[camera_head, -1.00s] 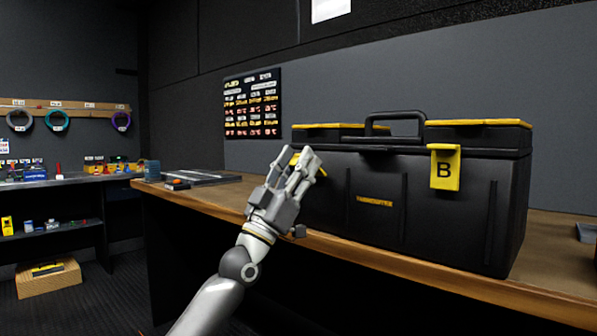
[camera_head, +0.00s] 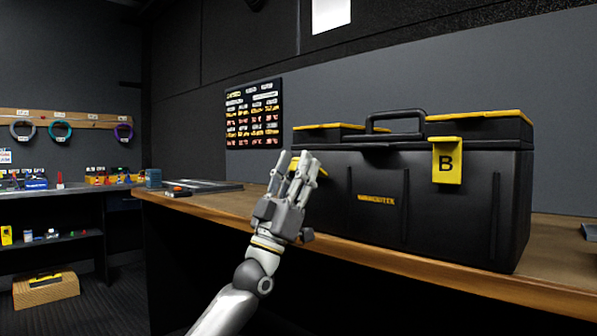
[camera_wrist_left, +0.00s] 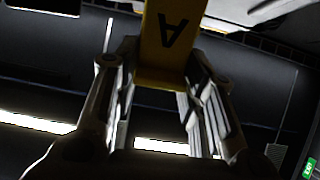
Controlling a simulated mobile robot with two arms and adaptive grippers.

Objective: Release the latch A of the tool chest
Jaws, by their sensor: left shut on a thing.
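The black tool chest (camera_head: 400,205) stands on the wooden bench with its lid down. Yellow latch A (camera_wrist_left: 165,45) shows in the left wrist view, its letter upside down, between the two fingers of my left gripper (camera_wrist_left: 160,85). In the head view my left gripper (camera_head: 298,162) is at the chest's front left and hides most of the latch; only bits of yellow show. The gripper is shut on latch A. Yellow latch B (camera_head: 446,162) hangs on the chest's front right. My right gripper is not in view.
The wooden bench (camera_head: 420,262) runs along the wall, its front edge below the chest. Flat dark items (camera_head: 205,186) lie on it to the left. A shelf unit (camera_head: 60,187) with small goods stands farther left.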

